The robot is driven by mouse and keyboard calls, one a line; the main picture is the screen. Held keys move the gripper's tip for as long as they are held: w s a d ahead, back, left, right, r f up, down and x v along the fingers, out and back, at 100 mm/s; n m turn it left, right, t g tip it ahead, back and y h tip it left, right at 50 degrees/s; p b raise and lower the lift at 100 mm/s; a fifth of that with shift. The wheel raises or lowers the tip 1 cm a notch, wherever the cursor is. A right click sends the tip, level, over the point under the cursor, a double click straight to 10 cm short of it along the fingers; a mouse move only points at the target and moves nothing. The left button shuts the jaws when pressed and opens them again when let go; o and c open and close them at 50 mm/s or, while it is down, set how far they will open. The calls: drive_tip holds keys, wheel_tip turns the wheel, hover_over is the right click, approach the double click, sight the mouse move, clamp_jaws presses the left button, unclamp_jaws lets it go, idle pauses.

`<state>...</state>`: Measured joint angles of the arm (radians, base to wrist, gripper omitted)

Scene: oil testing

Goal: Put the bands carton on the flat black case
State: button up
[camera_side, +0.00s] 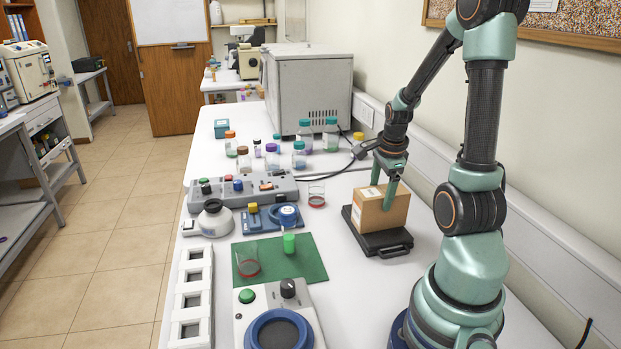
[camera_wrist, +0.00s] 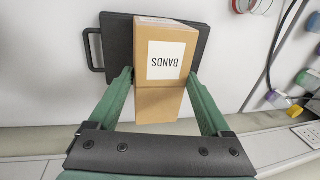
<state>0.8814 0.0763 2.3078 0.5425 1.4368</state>
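The bands carton (camera_side: 380,212), a brown cardboard box, is upright on the flat black case (camera_side: 377,241) in the side view. Its white BANDS label shows upside down in the wrist view, where the carton (camera_wrist: 160,103) stands between my fingers. The case (camera_wrist: 119,42), with its handle at the left, lies beneath it there. My gripper (camera_side: 382,186) points down over the carton with its fingers on either side. In the wrist view, my gripper (camera_wrist: 160,85) has green fingers spread wide, with a small gap visible at the carton's sides. Contact between the carton's base and the case is partly hidden.
A beaker with red liquid (camera_side: 316,196) stands left of the case. Several capped bottles (camera_side: 305,135) stand behind, near a large grey box-shaped machine (camera_side: 308,90). A green mat (camera_side: 306,262) with vessels lies left front. Bare white table surrounds the case's front.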

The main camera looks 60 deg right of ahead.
drive_tip(key=shift+o, duration=1.1)
drive_tip(key=v, duration=1.2)
drive_tip(key=w+a+r+n+t+y, duration=0.1)
drive_tip(key=w+a+n+t, duration=0.1)
drive_tip(key=a+n, duration=1)
drive_tip(key=w+a+r+n+t, duration=0.1)
drive_tip(key=w+a+n, duration=0.4)
drive_tip(key=a+n, duration=0.8)
drive_tip(key=shift+w+a+r+n+t+y, duration=0.3)
drive_tip(key=shift+w+n+t+y, duration=0.15)
drive_tip(key=shift+n, duration=0.35)
